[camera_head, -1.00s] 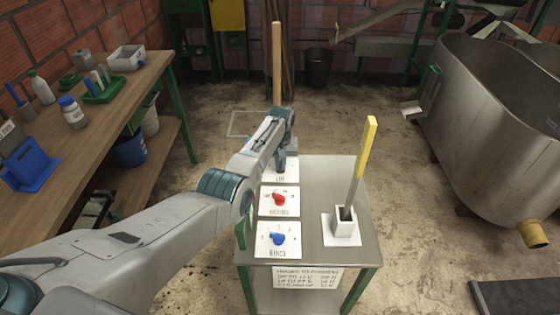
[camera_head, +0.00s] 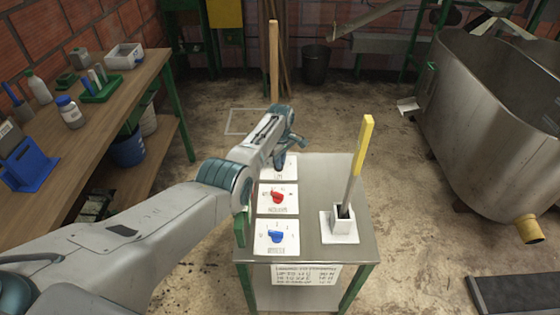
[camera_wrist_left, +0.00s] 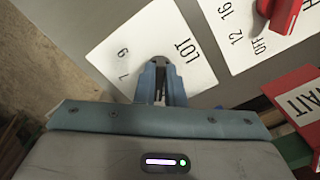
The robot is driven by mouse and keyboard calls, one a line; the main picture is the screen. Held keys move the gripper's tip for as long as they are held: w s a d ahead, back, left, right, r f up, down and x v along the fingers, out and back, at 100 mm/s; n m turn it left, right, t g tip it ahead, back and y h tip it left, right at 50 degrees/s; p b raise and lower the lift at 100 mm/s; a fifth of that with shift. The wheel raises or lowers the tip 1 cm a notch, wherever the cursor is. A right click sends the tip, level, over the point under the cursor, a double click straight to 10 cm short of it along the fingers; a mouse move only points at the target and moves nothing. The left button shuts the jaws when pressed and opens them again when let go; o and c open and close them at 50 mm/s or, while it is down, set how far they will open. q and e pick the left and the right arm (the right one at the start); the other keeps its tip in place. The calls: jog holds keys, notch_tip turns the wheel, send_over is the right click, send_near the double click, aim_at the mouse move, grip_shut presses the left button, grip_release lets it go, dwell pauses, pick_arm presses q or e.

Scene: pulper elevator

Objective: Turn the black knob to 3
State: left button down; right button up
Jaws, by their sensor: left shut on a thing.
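The black knob (camera_wrist_left: 160,61) sits on a white plate (camera_wrist_left: 112,52) marked LOT, seen in the left wrist view. My left gripper (camera_wrist_left: 162,82) is shut on the knob, its fingers hiding most of it. In the head view the left gripper (camera_head: 281,160) is over the far plate (camera_head: 288,172), and my arm hides the knob there. A few plate marks show in the wrist view, but the knob's pointer and the 3 mark cannot be made out. My right gripper is not in view.
On the metal table (camera_head: 310,200), a red knob (camera_head: 277,197) and a blue knob (camera_head: 276,237) sit on nearer plates. A yellow-handled lever (camera_head: 362,150) stands in a white base at the right. A wooden bench (camera_head: 110,100) is at the left.

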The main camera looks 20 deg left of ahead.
pick_arm(q)
jog(key=shift+w+r+n, duration=0.1)
jog(key=shift+w+n, duration=0.05)
jog(key=shift+n, duration=0.65)
jog(key=c, duration=1.5)
grip_release()
jog(key=shift+r, duration=0.25)
notch_tip(320, 180, up, 10)
jog(key=shift+r, duration=0.1)
